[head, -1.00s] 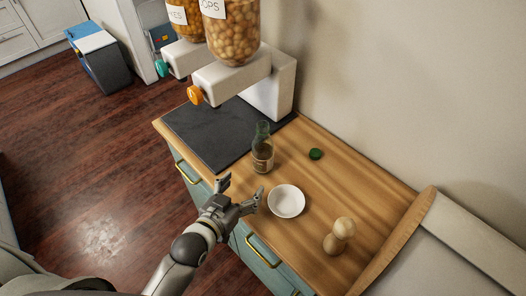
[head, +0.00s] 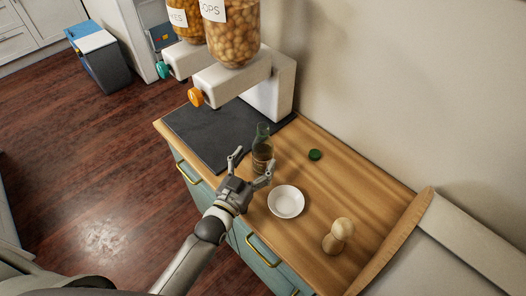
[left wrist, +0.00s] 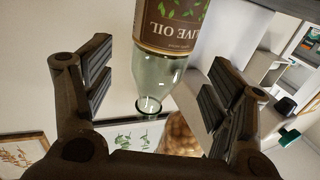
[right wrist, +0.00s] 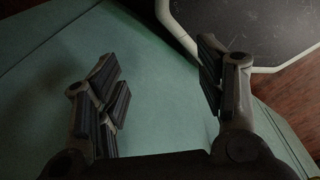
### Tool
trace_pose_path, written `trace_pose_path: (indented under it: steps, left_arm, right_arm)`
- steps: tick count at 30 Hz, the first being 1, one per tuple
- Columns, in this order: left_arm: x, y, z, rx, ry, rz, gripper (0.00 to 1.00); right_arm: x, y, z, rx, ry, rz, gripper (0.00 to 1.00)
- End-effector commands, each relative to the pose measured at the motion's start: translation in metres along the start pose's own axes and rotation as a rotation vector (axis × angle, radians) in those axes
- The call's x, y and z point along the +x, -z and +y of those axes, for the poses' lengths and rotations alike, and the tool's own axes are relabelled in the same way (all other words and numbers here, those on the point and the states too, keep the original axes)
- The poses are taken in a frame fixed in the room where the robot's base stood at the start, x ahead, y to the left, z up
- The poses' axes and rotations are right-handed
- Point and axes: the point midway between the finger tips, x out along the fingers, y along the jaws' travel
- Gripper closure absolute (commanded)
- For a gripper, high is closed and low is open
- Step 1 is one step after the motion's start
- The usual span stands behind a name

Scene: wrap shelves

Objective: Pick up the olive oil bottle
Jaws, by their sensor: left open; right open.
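The olive oil bottle (head: 262,156) stands upright on the wooden counter, beside the dark slab. It is green glass with a brown label. My left gripper (head: 252,164) is open at the near side of the bottle, its fingers spread towards it. In the left wrist view the bottle (left wrist: 168,40) appears upside down, between and beyond the open fingers of my left gripper (left wrist: 155,90); I see no contact. My right gripper (right wrist: 162,82) is open and empty before a teal surface. It does not show in the head view.
A white bowl (head: 286,201) stands close to the left gripper on the wooden counter (head: 360,200). A green lid (head: 315,154) and a wooden mill (head: 338,236) are also there. Food dispensers (head: 232,80) overhang the dark slab (head: 205,135) behind the bottle.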

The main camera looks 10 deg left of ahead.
Motion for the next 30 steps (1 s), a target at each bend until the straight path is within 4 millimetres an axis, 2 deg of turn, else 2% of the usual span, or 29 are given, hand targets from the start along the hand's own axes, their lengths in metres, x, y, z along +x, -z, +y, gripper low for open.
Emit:
trace_pose_path:
  steps: [12,21,30]
  left_arm:
    - [0.049,0.001,0.0,0.0,0.0,0.001,0.22]
    - [0.053,0.0,0.0,0.0,0.0,0.0,0.22]
    - [0.052,0.0,0.0,0.0,0.0,0.0,0.59]
  right_arm:
    - [-0.01,0.001,0.003,0.002,-0.003,-0.001,0.37]
    - [-0.01,0.001,0.003,0.002,-0.003,0.0,0.37]
    - [-0.01,0.001,0.002,0.002,-0.002,0.0,0.37]
